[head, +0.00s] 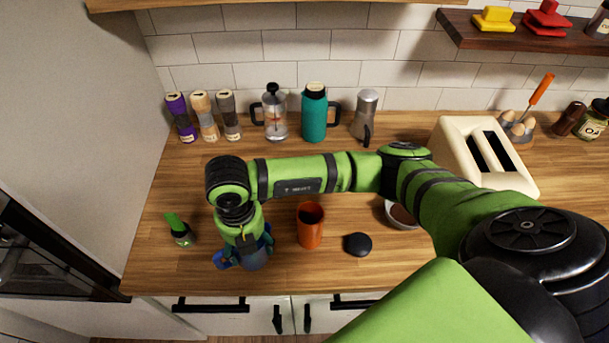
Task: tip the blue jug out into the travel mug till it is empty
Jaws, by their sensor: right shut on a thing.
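The blue jug (257,263) is near the front edge of the counter, mostly hidden under my right gripper (243,246). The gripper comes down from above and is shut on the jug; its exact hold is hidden. The jug's tilt and contents cannot be seen. The orange travel mug (311,228) stands upright and open to the right of the jug, with a gap between them. Its inside looks dark. A round black lid (357,244) lies on the counter to the mug's right. My left gripper is not in view.
A small green-topped item (179,230) stands left of the jug. A bowl (402,216) is partly hidden under my right arm. A French press (272,113), teal flask (314,113), moka pot (365,115) and cream toaster (484,155) stand behind.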

